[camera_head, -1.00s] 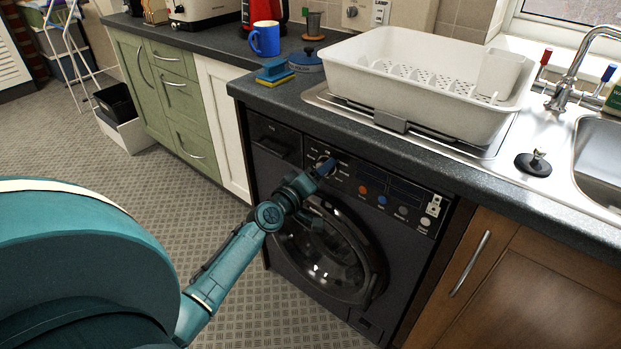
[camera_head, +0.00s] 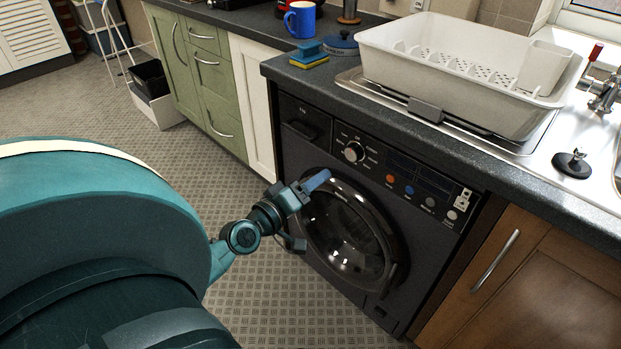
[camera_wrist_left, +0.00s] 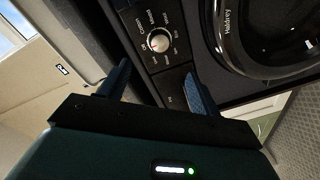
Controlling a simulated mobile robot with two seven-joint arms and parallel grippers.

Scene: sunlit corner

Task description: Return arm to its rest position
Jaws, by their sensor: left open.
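My left gripper (camera_head: 308,188) is in front of the black washing machine (camera_head: 300,150), near the upper left of its round door (camera_head: 350,240) and below the control dial (camera_head: 354,152). It is empty. In the left wrist view, its two fingers (camera_wrist_left: 160,88) are spread apart, with the dial (camera_wrist_left: 158,40) showing beyond them and nothing between them. A gap to the machine's front seems to be there, but its size is hard to judge. My right gripper is not in view.
The worktop above holds a white dish rack (camera_head: 460,75), a blue mug (camera_head: 300,20) and a sponge (camera_head: 309,57). Green cabinets (camera_head: 205,75) stand to the left, a brown cabinet (camera_head: 530,290) to the right. The patterned floor (camera_head: 130,115) in front is clear.

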